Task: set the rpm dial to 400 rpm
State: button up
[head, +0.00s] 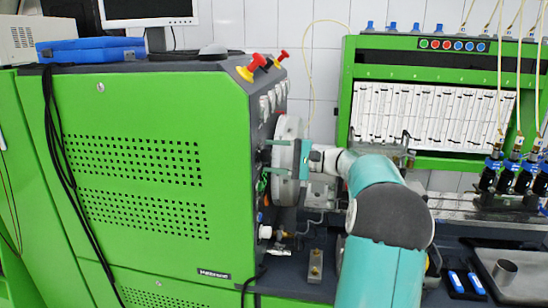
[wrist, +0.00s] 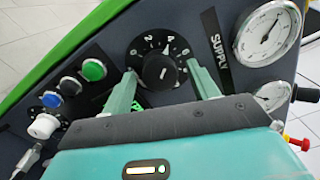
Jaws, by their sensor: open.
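The rpm dial, a black round knob (wrist: 159,70) on a dark scale with white numbers, is in the middle of the wrist view. A light mark shows on the knob, but its exact setting is too small to read. My gripper (wrist: 161,73) is open, with one pale green finger on each side of the dial. I cannot tell whether the fingers touch the knob. In the head view my gripper (head: 268,157) is at the side panel of the green cabinet (head: 140,130). The dial is hidden there.
Pressure gauges (wrist: 268,34) and a "SUPPLY" label sit right of the dial. A green button (wrist: 93,69), a blue button (wrist: 51,99) and a white knob (wrist: 43,126) sit left. A metal tray (head: 510,275) is at the right.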

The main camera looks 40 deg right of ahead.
jog(key=v, duration=1.3)
jog(key=shift+s+d, duration=0.15)
jog(key=shift+s, duration=0.1)
